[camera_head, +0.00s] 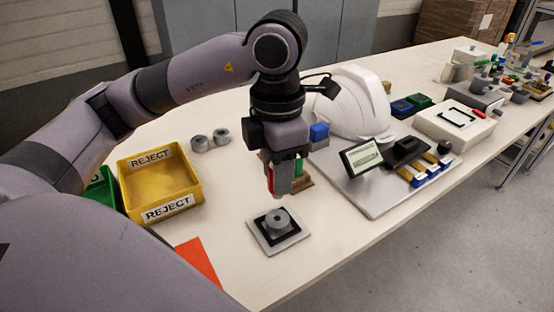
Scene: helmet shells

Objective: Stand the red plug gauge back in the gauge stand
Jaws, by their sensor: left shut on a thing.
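My left gripper (284,188) points down at mid-table and is shut on the red plug gauge. Only a narrow red strip of the gauge (270,180) shows at the left side of the fingers; the rest is hidden. A brown wooden block (305,182), which looks like the gauge stand, is just behind and right of the fingers, partly hidden by them. A green piece (299,167) shows upright at it. Whether the red gauge touches the stand cannot be told. My right gripper is not in view.
A grey ring-shaped part (278,222) sits on a square plate (262,242) in front of the fingers. A yellow reject bin (195,188) is at left, with grey cylindrical parts (200,143) behind it. A white helmet (353,103) and a small display (361,158) are at right.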

